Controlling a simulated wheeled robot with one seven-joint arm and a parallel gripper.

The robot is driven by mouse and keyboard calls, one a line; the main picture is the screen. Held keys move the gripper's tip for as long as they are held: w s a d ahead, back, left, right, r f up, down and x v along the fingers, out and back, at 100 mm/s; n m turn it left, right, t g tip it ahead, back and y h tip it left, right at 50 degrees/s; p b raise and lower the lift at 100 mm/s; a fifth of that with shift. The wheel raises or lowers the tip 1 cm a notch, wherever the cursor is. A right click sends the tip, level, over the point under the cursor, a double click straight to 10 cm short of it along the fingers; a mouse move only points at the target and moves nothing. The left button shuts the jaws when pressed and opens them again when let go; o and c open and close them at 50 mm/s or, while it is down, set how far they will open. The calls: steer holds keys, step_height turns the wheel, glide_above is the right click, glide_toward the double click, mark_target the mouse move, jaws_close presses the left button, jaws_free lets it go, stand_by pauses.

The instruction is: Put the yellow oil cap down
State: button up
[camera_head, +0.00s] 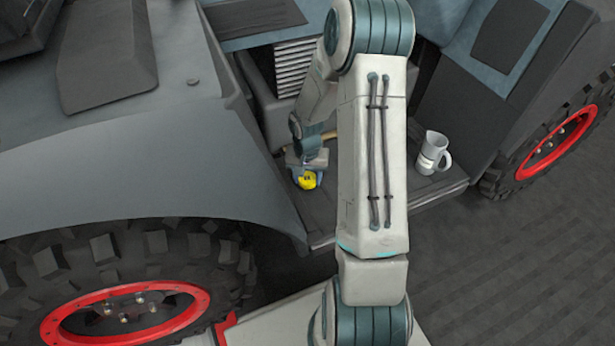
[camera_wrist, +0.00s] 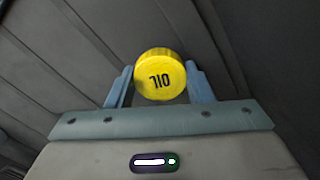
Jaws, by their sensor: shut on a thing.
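The yellow oil cap (camera_wrist: 159,75) is round with the black letters OIL on its face. In the wrist view it sits between the two blue-grey fingers of my gripper (camera_wrist: 160,86), which is shut on it. In the head view the cap (camera_head: 307,180) shows as a small yellow spot at the end of my gripper (camera_head: 304,168), over the dark ribbed step of the vehicle (camera_head: 325,232). I cannot tell whether the cap touches the step. My arm hides part of the step.
A white mug (camera_head: 433,153) stands on the right part of the step. A wooden-looking handle (camera_head: 328,135) shows behind my gripper, partly hidden by my arm. A large tyre (camera_head: 130,270) and grey fender (camera_head: 150,160) lie to the left.

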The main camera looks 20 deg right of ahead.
mark_target(307, 178)
steer(key=shift+r, duration=0.1)
steer(key=shift+f+b, duration=0.45)
steer(key=shift+f, duration=0.2)
steer(key=o, duration=1.5)
steer(key=shift+r, duration=0.1)
step_height(307, 178, up, 13)
steer(key=p, duration=0.5)
steer(key=shift+p, duration=0.35)
